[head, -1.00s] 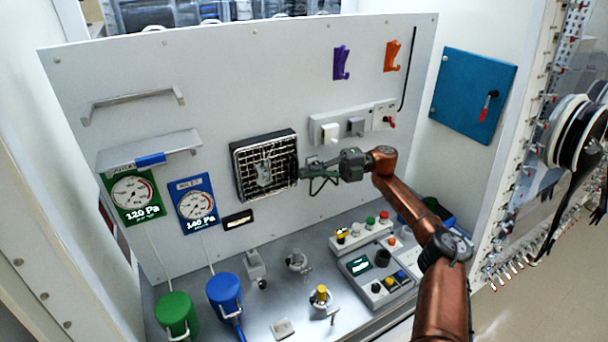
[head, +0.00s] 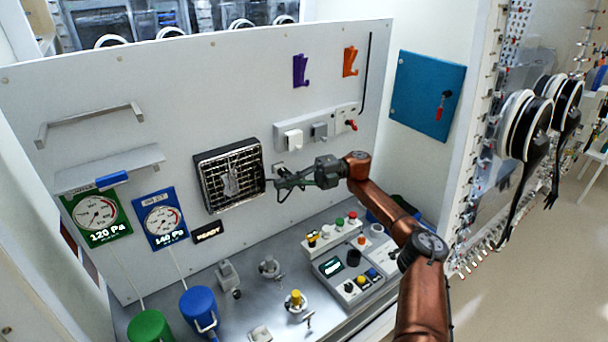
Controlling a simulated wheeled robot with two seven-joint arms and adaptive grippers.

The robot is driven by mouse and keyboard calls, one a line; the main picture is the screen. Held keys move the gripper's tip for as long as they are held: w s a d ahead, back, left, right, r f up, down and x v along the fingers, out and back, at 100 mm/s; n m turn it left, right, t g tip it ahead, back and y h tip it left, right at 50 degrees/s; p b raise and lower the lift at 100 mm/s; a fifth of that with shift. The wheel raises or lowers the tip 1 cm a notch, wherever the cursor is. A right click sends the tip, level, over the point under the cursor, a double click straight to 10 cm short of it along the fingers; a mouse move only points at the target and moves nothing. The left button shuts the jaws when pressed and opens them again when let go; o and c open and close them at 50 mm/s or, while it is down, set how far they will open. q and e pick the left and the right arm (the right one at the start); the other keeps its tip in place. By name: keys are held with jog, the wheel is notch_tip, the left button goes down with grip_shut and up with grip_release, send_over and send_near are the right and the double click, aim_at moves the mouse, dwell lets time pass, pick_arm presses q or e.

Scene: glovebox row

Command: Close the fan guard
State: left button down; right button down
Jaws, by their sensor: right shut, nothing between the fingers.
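The fan guard (head: 231,172) is a square black-framed wire grille on the pale upright panel, left of my right gripper. It lies over the fan, and its face looks flat or nearly flat to the panel. I cannot tell whether it is latched. My right gripper (head: 277,187) is shut and empty, just right of the guard's right edge. A small gap seems to lie between them, though contact is hard to judge. My left gripper is not in view.
A small READY sign (head: 208,232) sits below the guard. Two gauges (head: 97,213) (head: 163,221) hang to its left. A white switch strip (head: 316,130) is above right. A button box (head: 345,268) and several fittings stand on the bench below my right arm.

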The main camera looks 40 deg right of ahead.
jog(key=d+b, duration=0.2)
jog(key=d, duration=0.5)
jog(key=shift+s+d, duration=0.25)
jog(key=shift+s, duration=0.1)
jog(key=shift+s+d, duration=0.1)
